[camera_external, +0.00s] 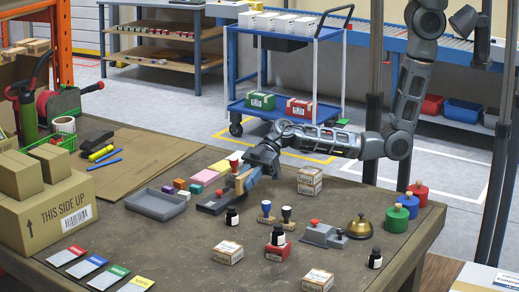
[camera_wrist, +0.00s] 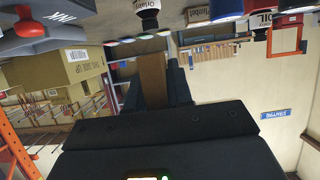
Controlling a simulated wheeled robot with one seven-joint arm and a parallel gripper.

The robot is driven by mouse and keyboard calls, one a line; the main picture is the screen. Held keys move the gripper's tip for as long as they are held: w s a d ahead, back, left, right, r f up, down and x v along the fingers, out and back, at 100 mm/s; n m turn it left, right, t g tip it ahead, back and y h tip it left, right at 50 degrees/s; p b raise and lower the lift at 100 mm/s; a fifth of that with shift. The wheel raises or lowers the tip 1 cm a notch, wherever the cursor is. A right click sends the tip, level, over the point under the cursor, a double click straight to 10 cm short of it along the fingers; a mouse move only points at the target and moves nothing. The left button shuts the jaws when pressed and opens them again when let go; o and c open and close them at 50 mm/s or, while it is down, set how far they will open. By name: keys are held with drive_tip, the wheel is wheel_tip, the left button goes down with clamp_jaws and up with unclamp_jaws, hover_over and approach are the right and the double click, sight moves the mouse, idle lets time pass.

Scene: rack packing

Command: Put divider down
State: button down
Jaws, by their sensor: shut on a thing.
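My gripper (camera_external: 250,176) is shut on a flat tan divider (camera_external: 239,183), low over the middle of the table. The wrist view is upside down; in it the brown divider (camera_wrist: 152,78) stands between my two dark fingers. A dark tray (camera_external: 212,205) is directly below and left of my gripper. I cannot tell whether the divider touches this tray or the table. A shallow grey tray (camera_external: 155,206) lies empty further left.
Stamps (camera_external: 266,211), dark bottles (camera_external: 232,217) and small boxes (camera_external: 228,252) stand close in front and right. Coloured blocks (camera_external: 204,177) lie just left of my gripper. A brass bell (camera_external: 359,227) is at the right. A large carton (camera_external: 45,205) fills the left side.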

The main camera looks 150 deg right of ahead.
drive_tip(key=shift+w+a+f, duration=0.15)
drive_tip(key=shift+w+f, duration=0.05)
drive_tip(key=shift+f, duration=0.2)
wheel_tip(320, 180, down, 4)
drive_tip(key=shift+r+b, duration=0.15)
drive_tip(key=shift+b, duration=0.2)
drive_tip(key=shift+f+p, duration=0.4)
drive_tip(key=shift+f, duration=0.15)
drive_tip(key=c, duration=1)
unclamp_jaws()
drive_tip(key=shift+r+b, duration=0.25)
drive_tip(key=shift+b, duration=0.05)
drive_tip(key=v, duration=1.2)
drive_tip(key=shift+r+p, duration=0.35)
drive_tip(key=shift+r, duration=0.05)
